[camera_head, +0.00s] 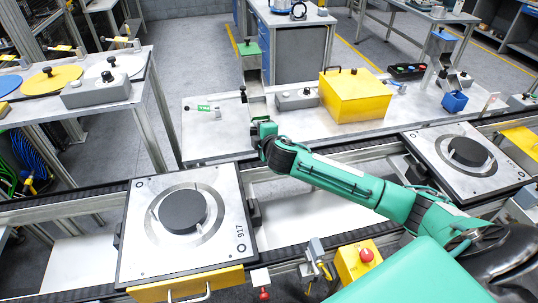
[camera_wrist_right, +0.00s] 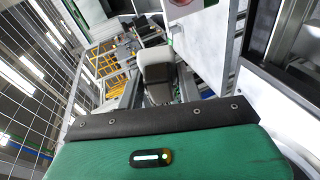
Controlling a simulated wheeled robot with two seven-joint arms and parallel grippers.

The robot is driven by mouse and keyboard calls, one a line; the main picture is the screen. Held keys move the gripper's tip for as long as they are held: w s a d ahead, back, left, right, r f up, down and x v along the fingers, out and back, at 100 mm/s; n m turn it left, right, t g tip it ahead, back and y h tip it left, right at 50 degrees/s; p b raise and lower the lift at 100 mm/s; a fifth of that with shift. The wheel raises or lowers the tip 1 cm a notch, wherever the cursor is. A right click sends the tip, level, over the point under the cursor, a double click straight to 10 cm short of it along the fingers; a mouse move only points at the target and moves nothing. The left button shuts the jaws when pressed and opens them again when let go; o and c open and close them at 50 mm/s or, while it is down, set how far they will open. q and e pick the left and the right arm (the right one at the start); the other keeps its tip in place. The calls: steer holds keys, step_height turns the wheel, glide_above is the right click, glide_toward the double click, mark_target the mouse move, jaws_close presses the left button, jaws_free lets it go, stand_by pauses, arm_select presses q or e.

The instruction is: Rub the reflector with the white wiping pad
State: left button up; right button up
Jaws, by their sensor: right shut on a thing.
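My right arm reaches in from the right in the head view. I cannot pick out the white wiping pad. My left gripper is not in view.
A pallet with a black disc (camera_head: 182,211) stands on the conveyor at front left; another pallet (camera_head: 442,172) stands at right. The metal table's left part is mostly clear.

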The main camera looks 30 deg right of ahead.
steer(key=s+d+f+n+t+y, duration=0.2)
steer(key=s+f+n+t+y, duration=0.15)
steer(key=f, duration=0.45)
steer(key=shift+n+y, duration=0.35)
steer(key=shift+w+d+r+b, duration=0.15)
steer(key=shift+w+d, duration=0.15)
steer(key=shift+w, duration=1.05)
steer(key=shift+w+d+f+b, duration=0.15)
steer(key=shift+w+d, duration=0.15)
steer(key=shift+w, duration=1.05)
steer(key=shift+w+d+r+b, duration=0.1)
steer(key=shift+w+d+b, duration=0.1)
steer(key=shift+w, duration=0.3)
steer(key=shift+w+d+b, duration=0.1)
steer(key=shift+w+b, duration=0.05)
steer(key=shift+w, duration=0.3)
steer(key=shift+s+d, duration=0.85)
steer(key=shift+d, duration=2.25)
steer(key=w+a, duration=0.1)
steer(key=a, duration=0.5)
steer(key=shift+w+a+r, duration=0.2)
steer(key=shift+w, duration=0.15)
steer(key=shift+d, duration=0.1)
